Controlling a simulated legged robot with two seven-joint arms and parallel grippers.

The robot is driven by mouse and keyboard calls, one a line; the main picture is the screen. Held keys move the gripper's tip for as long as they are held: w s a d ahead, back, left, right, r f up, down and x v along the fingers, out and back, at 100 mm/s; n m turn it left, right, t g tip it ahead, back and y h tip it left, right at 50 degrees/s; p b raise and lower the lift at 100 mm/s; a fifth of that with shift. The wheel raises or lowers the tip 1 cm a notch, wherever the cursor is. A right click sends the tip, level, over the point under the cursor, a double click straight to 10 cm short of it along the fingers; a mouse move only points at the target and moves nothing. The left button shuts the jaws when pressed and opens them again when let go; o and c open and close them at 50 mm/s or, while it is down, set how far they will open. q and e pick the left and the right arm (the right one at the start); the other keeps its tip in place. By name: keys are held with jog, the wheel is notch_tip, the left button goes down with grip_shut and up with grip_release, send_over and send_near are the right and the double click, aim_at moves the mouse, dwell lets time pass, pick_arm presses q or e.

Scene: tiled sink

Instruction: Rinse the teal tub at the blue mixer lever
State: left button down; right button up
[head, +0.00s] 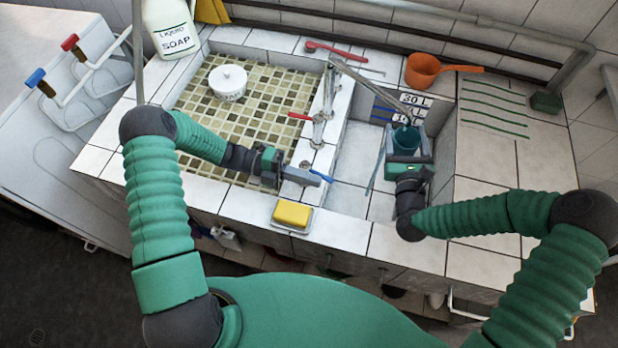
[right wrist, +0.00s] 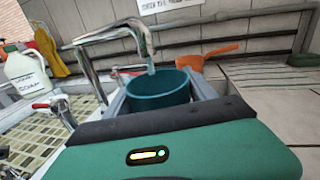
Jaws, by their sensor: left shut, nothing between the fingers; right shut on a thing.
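The teal tub (head: 405,139) is in my right gripper (head: 406,155), held upright over the narrow right-hand basin. In the right wrist view the tub (right wrist: 160,95) sits between the two grey fingers, under the end of the curved metal spout (right wrist: 112,27). A pale bluish stream (right wrist: 151,66) runs from the spout down to the tub's mouth. The tub's inside bottom is hidden. The blue mixer lever (head: 321,175) is at the front of the divider between the basins. My left gripper (head: 312,178) is shut and empty, right beside the lever; whether it touches is unclear.
A red lever (head: 299,116) stands further back on the divider. A yellow sponge (head: 291,213) lies on a dish at the front edge. An orange dipper (head: 424,70) and soap jug (head: 170,27) stand behind.

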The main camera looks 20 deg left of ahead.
pick_arm(q)
jog(key=shift+w+d+n+t, duration=0.4)
jog(key=shift+d+n+t, duration=0.1)
jog(key=shift+t, duration=0.5)
jog(key=shift+a, duration=0.1)
jog(key=a, duration=1.2)
jog(key=s+a+r+t+y, duration=0.2)
jog(key=s+a+r+y, duration=0.35)
jog(key=s, duration=0.25)
jog(key=x, duration=0.4)
jog(key=r+x, duration=0.1)
jog(key=x, duration=0.7)
jog(key=shift+w+d+r, duration=0.1)
jog(key=shift+w+d, duration=0.2)
jog(key=shift+d, duration=0.2)
jog(key=shift+w+d, duration=0.2)
jog(key=shift+d, duration=0.4)
